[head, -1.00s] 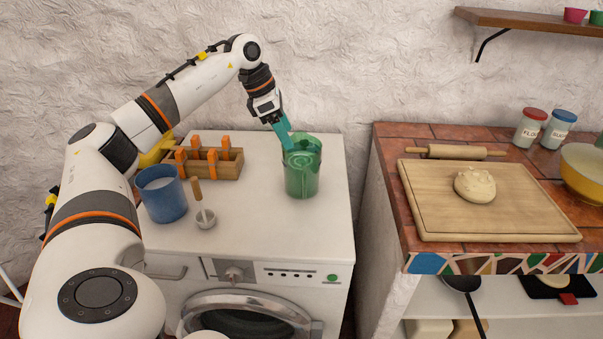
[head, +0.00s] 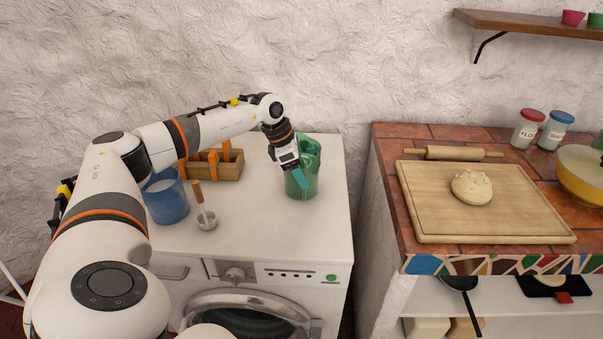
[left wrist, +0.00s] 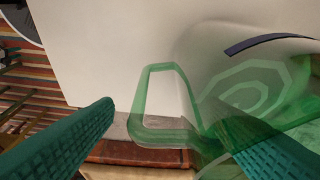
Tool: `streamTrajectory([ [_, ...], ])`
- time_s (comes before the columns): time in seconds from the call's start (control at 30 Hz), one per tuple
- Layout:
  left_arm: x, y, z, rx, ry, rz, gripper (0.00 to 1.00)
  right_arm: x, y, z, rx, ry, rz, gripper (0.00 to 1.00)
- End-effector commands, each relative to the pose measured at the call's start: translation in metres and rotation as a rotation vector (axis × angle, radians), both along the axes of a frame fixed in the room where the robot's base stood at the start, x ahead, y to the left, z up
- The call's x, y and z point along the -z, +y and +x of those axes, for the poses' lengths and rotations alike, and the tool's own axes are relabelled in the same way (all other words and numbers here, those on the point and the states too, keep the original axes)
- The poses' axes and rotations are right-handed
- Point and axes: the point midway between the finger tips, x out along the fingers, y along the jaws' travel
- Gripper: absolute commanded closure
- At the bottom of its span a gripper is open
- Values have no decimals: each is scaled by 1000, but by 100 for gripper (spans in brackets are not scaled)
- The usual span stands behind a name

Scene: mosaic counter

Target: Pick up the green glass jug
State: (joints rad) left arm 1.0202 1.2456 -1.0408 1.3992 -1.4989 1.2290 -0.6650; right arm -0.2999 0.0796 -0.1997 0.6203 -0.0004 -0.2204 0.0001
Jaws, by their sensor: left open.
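The green glass jug (head: 313,160) stands upright on the white washing machine top, near its right side. My left gripper (head: 301,180) is open, with its teal fingers in front of the jug in the head view. In the left wrist view the jug (left wrist: 245,75) fills the right side. Its handle (left wrist: 142,110) shows between the two fingers (left wrist: 170,128). The right finger overlaps the jug's see-through wall; I cannot tell whether it touches. My right gripper is not in view.
Right, past a gap, is a tiled counter with a board (head: 420,210), dough and rolling pin (head: 455,153).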

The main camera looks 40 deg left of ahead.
Motion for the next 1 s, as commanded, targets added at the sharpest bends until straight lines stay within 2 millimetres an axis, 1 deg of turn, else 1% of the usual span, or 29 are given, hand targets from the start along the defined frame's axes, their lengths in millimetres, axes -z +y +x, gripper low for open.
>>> streamTrajectory([
  [0.17,0,0,0,0,0,0,35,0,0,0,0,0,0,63],
  [0.27,0,0,0,-1,0,0,49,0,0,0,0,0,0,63],
  [0.4,0,0,0,-1,0,0,72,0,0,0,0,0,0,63],
  [0.57,0,0,0,-1,2,0,98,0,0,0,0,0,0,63],
  [0.6,0,0,0,-1,2,0,100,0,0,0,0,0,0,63],
  [1.0,-6,1,1,-2,-6,-1,100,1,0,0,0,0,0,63],
])
